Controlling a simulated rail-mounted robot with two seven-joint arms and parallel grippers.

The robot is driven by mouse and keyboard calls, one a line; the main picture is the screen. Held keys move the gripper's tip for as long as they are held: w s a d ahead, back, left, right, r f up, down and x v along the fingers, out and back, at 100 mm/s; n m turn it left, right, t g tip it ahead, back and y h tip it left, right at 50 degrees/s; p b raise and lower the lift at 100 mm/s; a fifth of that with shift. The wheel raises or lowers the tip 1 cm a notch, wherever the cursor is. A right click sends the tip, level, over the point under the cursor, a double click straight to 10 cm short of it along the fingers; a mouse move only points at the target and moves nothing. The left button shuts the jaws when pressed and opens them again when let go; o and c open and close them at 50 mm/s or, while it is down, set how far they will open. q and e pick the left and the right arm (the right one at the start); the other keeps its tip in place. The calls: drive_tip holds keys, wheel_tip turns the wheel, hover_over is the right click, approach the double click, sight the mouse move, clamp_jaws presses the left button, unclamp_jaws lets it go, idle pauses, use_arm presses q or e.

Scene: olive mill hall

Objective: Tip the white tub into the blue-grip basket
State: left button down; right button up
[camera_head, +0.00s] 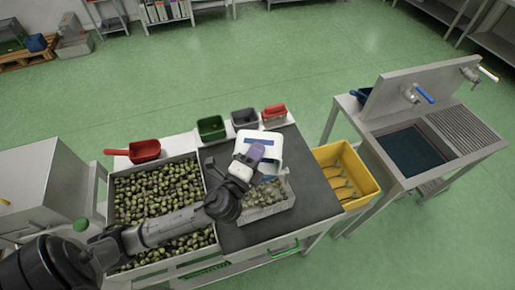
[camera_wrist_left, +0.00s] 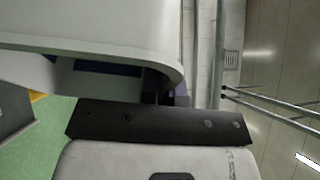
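The white tub (camera_head: 271,144) with a blue stripe is tilted in the air above the dark worktop, at the far end of a wire basket (camera_head: 289,204). My left gripper (camera_head: 251,157) is at the tub's near side and looks shut on it, though the fingertips are partly hidden. In the left wrist view the tub's pale wall (camera_wrist_left: 90,30) fills the top left, against a dark finger. The basket stands on the worktop with olives in it, partly hidden by my arm and the tub. Its grip colour cannot be made out. My right gripper is not in view.
A large bin of olives (camera_head: 115,222) is left of the worktop (camera_head: 316,185), with a red scoop (camera_head: 145,151) behind it. Green, grey and red small containers (camera_head: 211,127) line the back. A yellow crate (camera_head: 362,180) and a sink (camera_head: 412,150) are at right.

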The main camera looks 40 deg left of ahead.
use_arm(q)
drive_tip(key=shift+w+a+r+n+g+y+p, duration=0.2)
drive_tip(key=shift+a+r+n+g+y+p, duration=0.15)
drive_tip(key=shift+a+y+p, duration=0.2)
drive_tip(key=shift+w+f+h+p, duration=0.35)
drive_tip(key=shift+w+f+h, duration=0.45)
drive_tip(key=shift+h, duration=0.35)
drive_tip(key=w+a+g+p, duration=0.1)
drive_tip(key=p, duration=0.2)
drive_tip(key=w+a+r+g+p, duration=0.1)
drive_tip(key=w+g+p, duration=0.1)
drive_tip(key=p, duration=0.2)
drive_tip(key=w+a+n+g+h+p, duration=0.1)
drive_tip(key=w+p, duration=0.1)
drive_tip(key=p, duration=0.2)
drive_tip(key=shift+a+r+g, duration=0.15)
drive_tip(key=shift+r+g, duration=0.2)
drive_tip(key=shift+r, duration=0.05)
drive_tip(key=w+a+f+n+g+h, duration=0.35)
drive_tip(key=w+f+g+h, duration=0.25)
drive_tip(key=f+g, duration=0.45)
wheel_tip(320, 180, up, 6)
drive_tip(key=p, duration=0.5)
drive_tip(key=shift+a+g+p, duration=0.3)
drive_tip(key=shift+g+p, duration=0.05)
drive_tip(key=shift+g, duration=0.1)
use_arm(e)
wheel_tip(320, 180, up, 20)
